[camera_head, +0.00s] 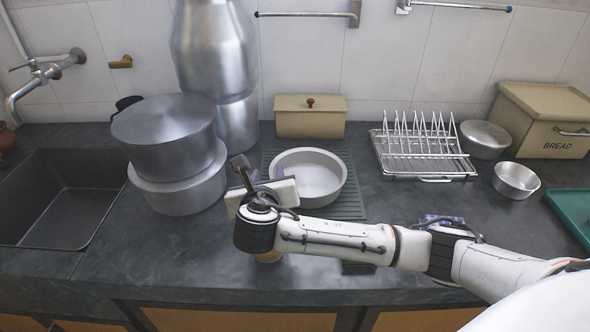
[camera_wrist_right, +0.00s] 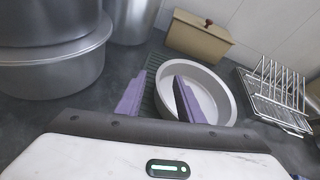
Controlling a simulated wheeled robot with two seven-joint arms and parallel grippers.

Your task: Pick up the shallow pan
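The shallow pan (camera_head: 320,178) is a round, light grey pan with a pale rim. It sits level on a dark green ribbed mat (camera_head: 348,203) in the middle of the counter, and it also shows in the right wrist view (camera_wrist_right: 208,92). My right gripper (camera_head: 266,174) is at the pan's left side. In the right wrist view its two purple fingers (camera_wrist_right: 158,92) are spread apart with nothing held between them. The right finger overlaps the pan's near-left rim in that view; I cannot tell whether they touch. My left gripper is not in view.
Large stacked steel pots (camera_head: 165,135) stand left of the pan, beside a dark sink (camera_head: 65,200). A beige box (camera_head: 310,118) is behind it. A wire dish rack (camera_head: 423,150), small bowls (camera_head: 516,180) and a bread bin (camera_head: 545,120) are right. The front counter is mostly clear.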

